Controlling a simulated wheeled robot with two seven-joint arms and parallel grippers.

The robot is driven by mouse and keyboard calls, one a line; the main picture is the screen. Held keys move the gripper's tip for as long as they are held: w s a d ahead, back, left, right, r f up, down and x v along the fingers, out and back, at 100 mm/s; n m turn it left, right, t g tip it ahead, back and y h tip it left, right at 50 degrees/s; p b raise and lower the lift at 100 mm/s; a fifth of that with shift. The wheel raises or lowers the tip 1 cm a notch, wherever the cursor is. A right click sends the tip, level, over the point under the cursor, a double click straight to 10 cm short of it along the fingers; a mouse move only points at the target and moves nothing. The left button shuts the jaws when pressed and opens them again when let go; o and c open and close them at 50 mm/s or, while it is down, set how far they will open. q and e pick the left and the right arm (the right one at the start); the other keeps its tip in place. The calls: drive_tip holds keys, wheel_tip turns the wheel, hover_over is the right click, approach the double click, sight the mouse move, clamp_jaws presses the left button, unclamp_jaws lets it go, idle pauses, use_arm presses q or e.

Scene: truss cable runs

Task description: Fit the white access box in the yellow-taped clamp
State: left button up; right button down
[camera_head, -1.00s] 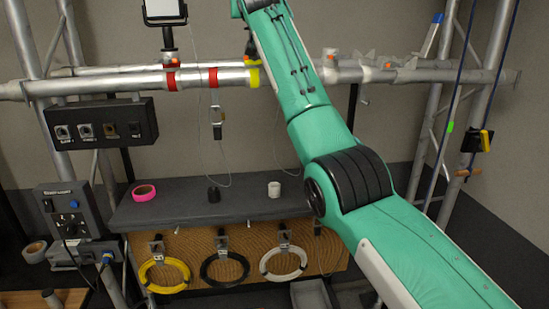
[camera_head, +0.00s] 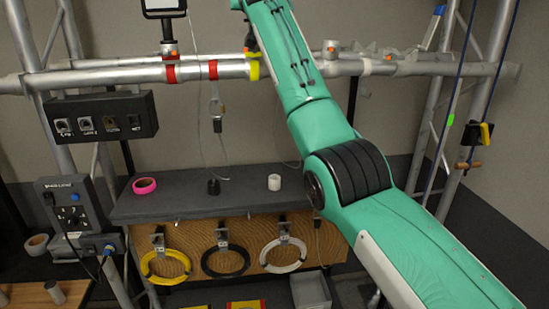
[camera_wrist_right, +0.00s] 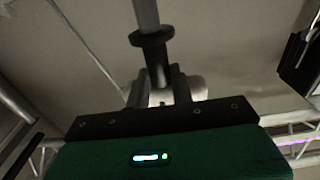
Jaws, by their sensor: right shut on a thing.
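The yellow tape (camera_head: 254,70) marks a spot on the horizontal truss tube, with a small dark and orange clamp (camera_head: 249,50) above it, close to my right arm. My right gripper (camera_wrist_right: 160,88) shows in the right wrist view, shut around a dark stem with a black collar (camera_wrist_right: 152,39) and grey rod. A whitish rounded body (camera_wrist_right: 190,88) shows behind the fingers, apparently the white access box; most of it is hidden. My left gripper is not in view.
A black socket box (camera_head: 105,118) hangs below. A grey shelf (camera_head: 225,190) holds pink tape; cable coils (camera_head: 225,262) hang under it. Blue ropes run along the right truss.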

drive_tip(key=shift+s+f+b, duration=0.1)
drive_tip(key=shift+f+b, duration=1.65)
drive_tip(key=shift+f, duration=0.7)
idle(0.5)
drive_tip(key=c, duration=1.1)
unclamp_jaws()
drive_tip(key=shift+c, duration=0.2)
drive_tip(key=shift+f, duration=0.1)
drive_tip(key=s+b, duration=0.9)
drive_tip(key=s, duration=0.4)
drive_tip(key=shift+s+d, duration=0.4)
drive_tip(key=shift+d, duration=0.05)
